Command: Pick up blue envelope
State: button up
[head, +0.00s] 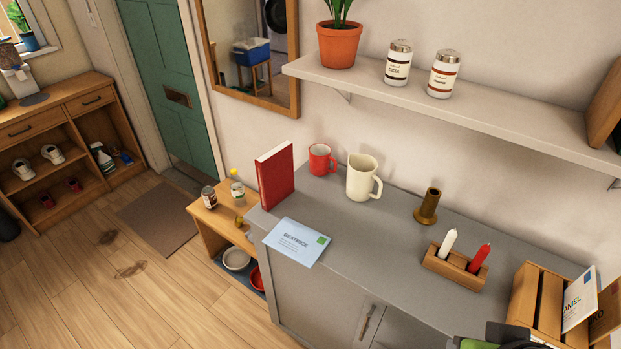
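The blue envelope (285,249) is pale blue, with a printed name, smaller lines of text and a green stamp in its upper right corner. It lies flat on the left end of the grey cabinet top (345,235), and its front corner reaches the front edge. Nothing covers it. It lies just in front of an upright red book (276,178). I cannot make out my gripper in the head view.
A red mug (321,160), cream pitcher (362,178), brass candlestick (428,207) and candle block (456,267) stand on the cabinet. A wooden rack (537,300) at right holds another envelope (578,301). A green and black object, cut off, is at the bottom right. A shelf (460,105) overhangs behind.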

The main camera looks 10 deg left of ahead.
aim_at(299, 243)
jog(key=u, duration=1.15)
jog(key=k+l+z, duration=0.2)
jog(key=z, duration=0.25)
jog(key=k+l+z, duration=0.15)
jog(key=l+z, duration=0.3)
jog(key=k+l+z, duration=0.1)
jog(key=l+z, duration=0.35)
jog(key=k+j, duration=0.05)
jog(key=j, duration=0.05)
